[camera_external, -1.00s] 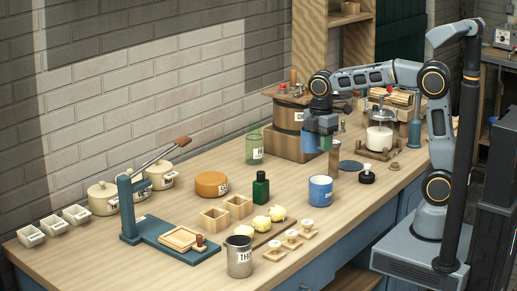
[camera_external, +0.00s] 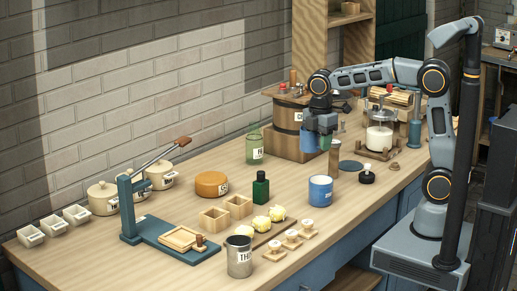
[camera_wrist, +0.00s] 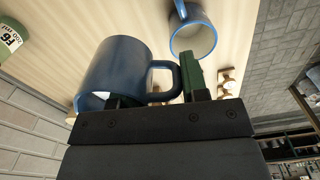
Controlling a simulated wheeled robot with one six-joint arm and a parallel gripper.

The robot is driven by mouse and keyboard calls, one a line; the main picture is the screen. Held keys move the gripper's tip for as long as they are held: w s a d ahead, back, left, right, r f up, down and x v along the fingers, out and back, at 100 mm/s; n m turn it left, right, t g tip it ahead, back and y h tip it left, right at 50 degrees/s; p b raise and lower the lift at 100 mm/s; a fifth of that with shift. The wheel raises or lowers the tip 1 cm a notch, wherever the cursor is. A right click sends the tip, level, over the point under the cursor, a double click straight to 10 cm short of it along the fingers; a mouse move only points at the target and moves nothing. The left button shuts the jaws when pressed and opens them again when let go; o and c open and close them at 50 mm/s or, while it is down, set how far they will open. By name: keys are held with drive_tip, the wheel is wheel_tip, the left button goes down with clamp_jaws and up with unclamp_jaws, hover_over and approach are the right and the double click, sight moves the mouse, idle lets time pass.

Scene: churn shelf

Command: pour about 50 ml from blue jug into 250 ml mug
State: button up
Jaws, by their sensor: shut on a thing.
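My gripper (camera_external: 323,141) is shut on the blue jug (camera_external: 309,145) and holds it above the table near the barrel. In the wrist view the jug (camera_wrist: 120,65) fills the left, with its handle at my gripper (camera_wrist: 162,92). A white patch shows at the jug's lower left edge; I cannot tell whether it is liquid or a label. The blue mug (camera_external: 320,190) stands upright on the table, in front of and below the jug. It also shows in the wrist view (camera_wrist: 190,38), apart from the jug, with a pale inside.
A green bottle (camera_external: 261,188), a clear green jar (camera_external: 254,149) and a wooden barrel (camera_external: 287,117) stand near. Butter balls (camera_external: 262,224) and a metal can (camera_external: 239,258) are at the front.

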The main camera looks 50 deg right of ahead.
sight(314, 142)
drive_tip(key=shift+n, duration=0.8)
drive_tip(key=a+p, duration=0.1)
drive_tip(key=p, duration=0.1)
drive_tip(key=s+a+r+p, duration=0.1)
drive_tip(key=a+p, duration=0.3)
drive_tip(key=shift+s+a+r, duration=0.15)
drive_tip(key=shift+s+r, duration=0.1)
drive_tip(key=shift+m, duration=0.3)
drive_tip(key=a+p, duration=0.2)
drive_tip(key=s+a+f+p, duration=0.1)
drive_tip(key=a+p, duration=0.1)
drive_tip(key=s+a+p, duration=0.1)
drive_tip(key=a+p, duration=0.1)
drive_tip(key=shift+a+f, duration=0.15)
drive_tip(key=shift+f, duration=0.05)
drive_tip(key=a+f+m+p, duration=0.2)
drive_tip(key=a+m, duration=0.1)
drive_tip(key=m, duration=0.2)
drive_tip(key=s+a+f+m+p, duration=0.1)
drive_tip(key=a+f+m+p, duration=0.1)
drive_tip(key=m, duration=0.3)
drive_tip(key=s+a+f+m+p, duration=0.1)
drive_tip(key=a+f+m+p, duration=0.1)
drive_tip(key=a+m, duration=0.3)
drive_tip(key=shift+f+m+p, duration=0.4)
drive_tip(key=shift+m+p, duration=0.1)
drive_tip(key=shift+p, duration=0.15)
drive_tip(key=shift+d, duration=0.2)
